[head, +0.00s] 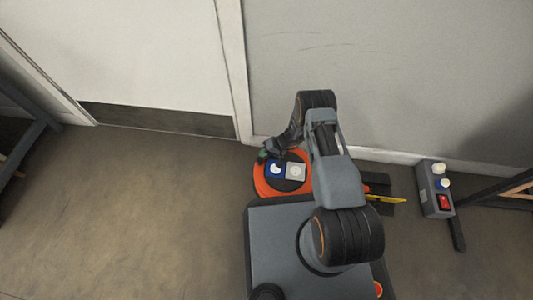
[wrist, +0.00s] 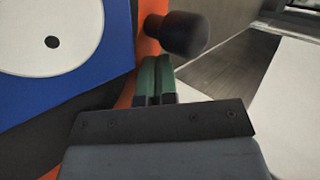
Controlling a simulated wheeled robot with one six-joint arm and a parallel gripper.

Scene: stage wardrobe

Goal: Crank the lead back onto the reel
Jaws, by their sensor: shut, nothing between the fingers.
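The orange reel (head: 263,185) stands on the floor near the wall, with a dark hub and blue and white socket faces on it. In the wrist view its orange rim (wrist: 147,48) runs behind my fingers, and a blue socket plate (wrist: 60,83) with a white round face fills the left. The black crank knob (wrist: 186,36) sticks out just beyond and right of my fingertips. My gripper (wrist: 155,75) is shut and empty, its green fingers pressed together beside the knob; I cannot tell whether they touch it. In the head view my gripper (head: 264,154) is at the reel's upper left edge. No loose lead is clear.
A grey box (head: 435,189) with a red switch and pale knobs stands by the wall at right. A yellow item (head: 385,199) lies right of my arm. A white door (head: 150,60) is behind left. The floor (head: 140,220) at left is clear.

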